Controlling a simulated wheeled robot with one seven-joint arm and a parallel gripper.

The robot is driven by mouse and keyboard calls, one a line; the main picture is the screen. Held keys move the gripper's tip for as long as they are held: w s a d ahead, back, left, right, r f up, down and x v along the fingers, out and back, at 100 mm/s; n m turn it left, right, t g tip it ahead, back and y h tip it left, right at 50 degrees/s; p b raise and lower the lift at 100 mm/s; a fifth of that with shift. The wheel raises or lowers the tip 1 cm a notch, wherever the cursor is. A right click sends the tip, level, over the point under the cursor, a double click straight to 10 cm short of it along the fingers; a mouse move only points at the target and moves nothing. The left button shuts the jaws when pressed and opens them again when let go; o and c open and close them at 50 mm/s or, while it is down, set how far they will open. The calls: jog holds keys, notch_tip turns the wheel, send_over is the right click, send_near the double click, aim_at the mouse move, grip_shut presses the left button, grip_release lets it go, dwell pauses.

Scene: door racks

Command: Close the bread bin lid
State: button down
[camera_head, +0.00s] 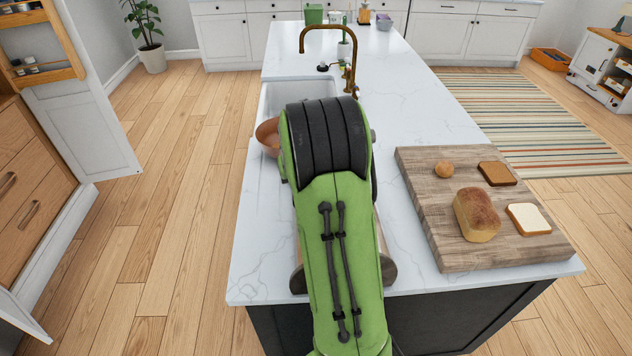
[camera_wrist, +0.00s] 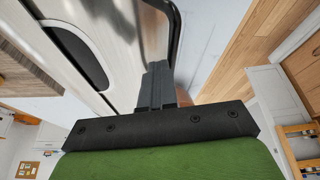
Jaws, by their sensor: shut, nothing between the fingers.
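The bread bin (camera_wrist: 125,75) shows close up in the wrist view as a shiny metal surface with a dark rounded oval on it. I cannot tell how far the lid is open. My gripper (camera_wrist: 158,75) is shut and empty, its fingers in front of the metal surface; contact is unclear. It is hidden in the head view.
A wooden board (camera_head: 430,215) with a loaf (camera_head: 476,215), bread slices and a bun lies at the right of the white counter (camera_head: 410,100). A copper-coloured bowl (camera_head: 267,137) is partly behind my arm near the sink and brass tap (camera_head: 350,75). The counter behind the board is clear.

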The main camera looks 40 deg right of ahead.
jog(key=shift+w+a+f+n+g+h+b, duration=0.3)
jog(key=shift+w+a+f+g+h, duration=0.55)
jog(key=shift+f, duration=1)
jog(key=shift+w+a+f+n+g+h+b, duration=0.3)
jog(key=shift+w+a+f+g+h, duration=0.25)
jog(key=shift+w+a+f+h, duration=0.9)
jog(key=shift+w+a+f+n+g+h+b, duration=0.35)
jog(key=shift+a+f+g+h, duration=0.45)
jog(key=shift+f, duration=1.4)
jog(key=shift+s+a+f, duration=0.1)
jog(key=shift+s+a, duration=0.05)
jog(key=shift+a, duration=0.1)
